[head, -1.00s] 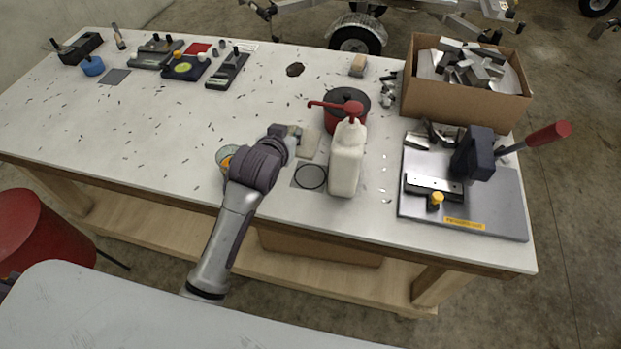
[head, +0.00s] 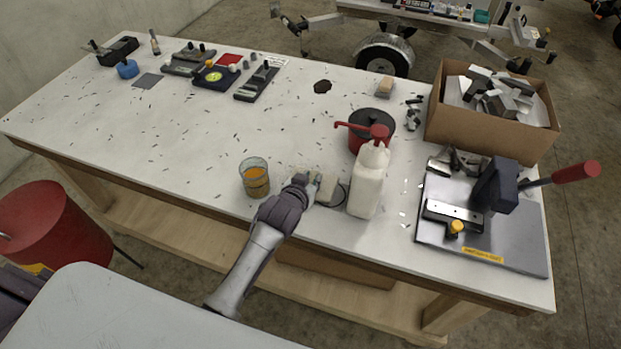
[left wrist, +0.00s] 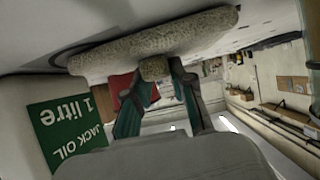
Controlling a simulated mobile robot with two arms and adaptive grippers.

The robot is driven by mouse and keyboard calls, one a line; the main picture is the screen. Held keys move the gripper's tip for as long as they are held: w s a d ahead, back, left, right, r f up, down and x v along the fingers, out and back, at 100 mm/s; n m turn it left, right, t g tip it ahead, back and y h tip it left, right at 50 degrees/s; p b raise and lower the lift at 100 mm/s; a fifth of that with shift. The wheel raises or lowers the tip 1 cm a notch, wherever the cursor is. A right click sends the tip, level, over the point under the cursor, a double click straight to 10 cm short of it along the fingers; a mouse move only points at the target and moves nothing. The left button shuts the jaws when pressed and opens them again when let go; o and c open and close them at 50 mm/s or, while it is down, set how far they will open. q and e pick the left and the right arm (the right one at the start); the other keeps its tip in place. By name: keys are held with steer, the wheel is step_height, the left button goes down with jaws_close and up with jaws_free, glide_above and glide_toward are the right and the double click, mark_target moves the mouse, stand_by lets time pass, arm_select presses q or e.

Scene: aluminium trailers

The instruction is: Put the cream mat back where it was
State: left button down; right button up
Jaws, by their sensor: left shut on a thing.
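The cream mat (head: 328,190) is a small, pale, rounded slab at my left gripper in the head view. In the left wrist view the mat (left wrist: 190,35) is a long, speckled slab seen nearly edge-on, with a small nub of the same look between the fingers. My left gripper (head: 314,184) is shut on it; its fingers also show in the left wrist view (left wrist: 158,82). A dark grey square with a ring (head: 344,194) lies mostly hidden behind the mat, beside the bottle. I cannot tell whether the mat touches the table. My right gripper is not in view.
A glass with orange contents (head: 255,178) stands left of my gripper. A steel press plate (head: 505,235) and carton (head: 485,135) fill the right end.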

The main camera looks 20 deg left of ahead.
arm_select(q)
steer(key=c, duration=1)
jaws_free()
steer(key=shift+f, duration=0.1)
steer(key=shift+r, duration=0.25)
steer(key=v, duration=1.2)
steer(key=shift+f+b, duration=0.1)
steer(key=shift+b, duration=0.25)
